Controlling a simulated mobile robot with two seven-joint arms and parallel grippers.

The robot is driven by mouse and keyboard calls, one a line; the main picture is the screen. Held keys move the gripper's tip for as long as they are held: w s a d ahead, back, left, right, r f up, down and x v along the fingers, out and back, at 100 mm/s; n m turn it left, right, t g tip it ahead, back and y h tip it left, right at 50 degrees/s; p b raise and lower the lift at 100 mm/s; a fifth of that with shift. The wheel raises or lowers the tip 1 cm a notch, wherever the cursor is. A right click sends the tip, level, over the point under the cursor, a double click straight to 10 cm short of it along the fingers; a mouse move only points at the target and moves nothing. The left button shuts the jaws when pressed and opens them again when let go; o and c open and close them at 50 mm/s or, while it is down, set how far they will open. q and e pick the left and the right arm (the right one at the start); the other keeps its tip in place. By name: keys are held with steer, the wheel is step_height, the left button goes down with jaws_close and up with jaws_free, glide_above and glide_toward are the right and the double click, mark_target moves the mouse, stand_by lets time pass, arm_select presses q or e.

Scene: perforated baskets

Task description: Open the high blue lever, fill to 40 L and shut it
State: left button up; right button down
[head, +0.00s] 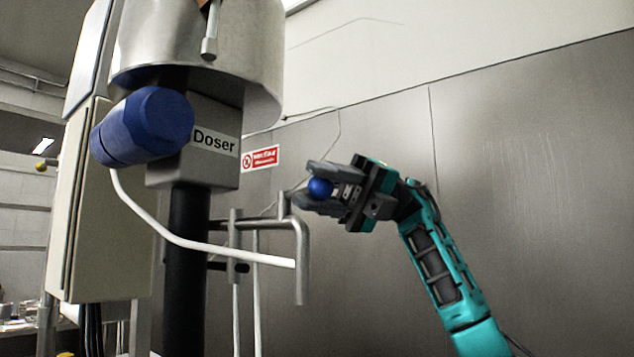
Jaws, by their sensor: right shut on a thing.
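The blue ball knob (320,188) of the lever is right of the doser, high up in front of the grey wall. My right gripper (310,184) reaches in from the right and is shut on this knob, with one finger above it and one below. The lever's rod is mostly hidden by the fingers, so its angle is hard to tell. A bent metal pipe (303,262) points down just below the gripper. The doser box (213,142) carries a "Doser" label. No litre reading shows. My left gripper is out of view.
A large blue cylindrical housing (145,127) juts out from the doser box, below a steel vessel (225,58). A white hose (195,245) curves across to the pipe. A beige cabinet (105,215) stands left. The space before the right wall is clear, apart from my arm.

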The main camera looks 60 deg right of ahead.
steer(key=shift+s+d+r+n+g, duration=0.1)
steer(key=shift+d+r+n+g, duration=0.2)
steer(key=shift+g, duration=0.2)
steer(key=shift+f, duration=0.1)
steer(key=c, duration=1.1)
jaws_free()
steer(key=o, duration=0.3)
steer(key=shift+f, duration=0.1)
